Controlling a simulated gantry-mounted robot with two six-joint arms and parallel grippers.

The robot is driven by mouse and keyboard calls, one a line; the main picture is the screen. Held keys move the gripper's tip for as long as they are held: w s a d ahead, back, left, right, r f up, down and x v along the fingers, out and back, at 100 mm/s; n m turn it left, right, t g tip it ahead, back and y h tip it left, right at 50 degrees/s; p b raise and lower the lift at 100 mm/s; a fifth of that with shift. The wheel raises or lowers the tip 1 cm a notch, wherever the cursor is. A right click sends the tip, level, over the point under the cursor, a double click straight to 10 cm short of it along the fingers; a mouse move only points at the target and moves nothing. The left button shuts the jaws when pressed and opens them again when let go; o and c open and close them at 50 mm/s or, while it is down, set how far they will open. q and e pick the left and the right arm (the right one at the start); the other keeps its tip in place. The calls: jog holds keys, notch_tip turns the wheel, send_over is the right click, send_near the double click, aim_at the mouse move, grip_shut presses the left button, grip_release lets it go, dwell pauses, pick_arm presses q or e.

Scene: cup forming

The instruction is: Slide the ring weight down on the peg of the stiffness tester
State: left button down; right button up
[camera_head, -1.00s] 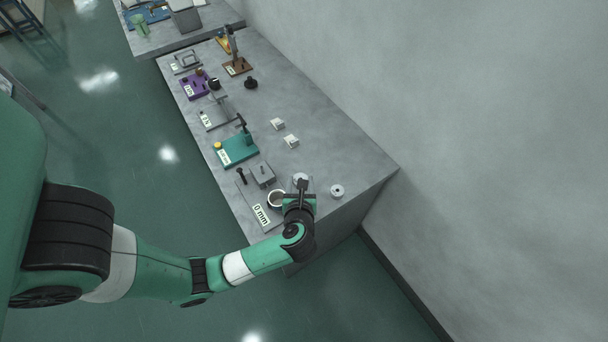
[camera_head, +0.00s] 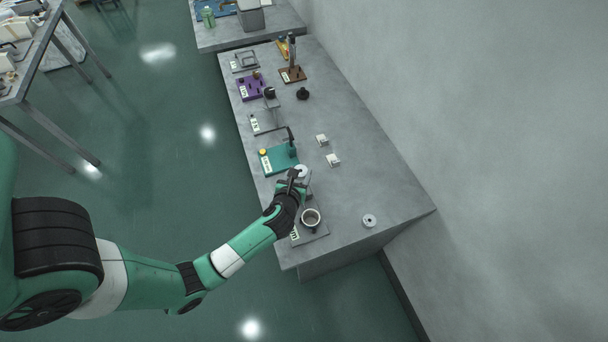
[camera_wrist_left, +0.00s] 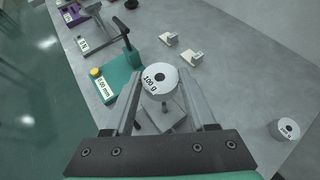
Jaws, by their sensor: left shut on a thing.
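My left gripper (camera_head: 300,174) is shut on a white ring weight (camera_head: 302,170). In the left wrist view the ring weight (camera_wrist_left: 160,80), marked 100 g, sits between the two fingers (camera_wrist_left: 158,86) with its hole showing. Below it in that view is a grey block (camera_wrist_left: 162,122) with a thin upright peg (camera_wrist_left: 165,107), part of the stiffness tester. The weight seems above the peg; I cannot tell whether the peg enters the hole. The tester's base plate (camera_head: 312,237) carries a cup (camera_head: 311,217); my gripper hides its far part. My right gripper is out of view.
A second ring weight (camera_head: 369,220) lies alone near the bench's right corner. A teal fixture (camera_head: 279,159) with an upright post stands just beyond my gripper. Two small white blocks (camera_head: 333,159) lie right of it. The bench between them and the second weight is clear.

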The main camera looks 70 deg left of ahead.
pick_arm(q)
jog(key=shift+r+p, duration=0.1)
jog(key=shift+p, duration=0.2)
jog(key=shift+f, duration=0.3)
jog(key=shift+f+b, duration=1.65)
jog(key=shift+f, duration=0.6)
jog(key=shift+p, duration=0.55)
jog(key=shift+f+b, duration=1.95)
jog(key=shift+f, duration=0.55)
dwell(0.5)
dwell(0.5)
jog(key=shift+c, duration=0.7)
grip_release()
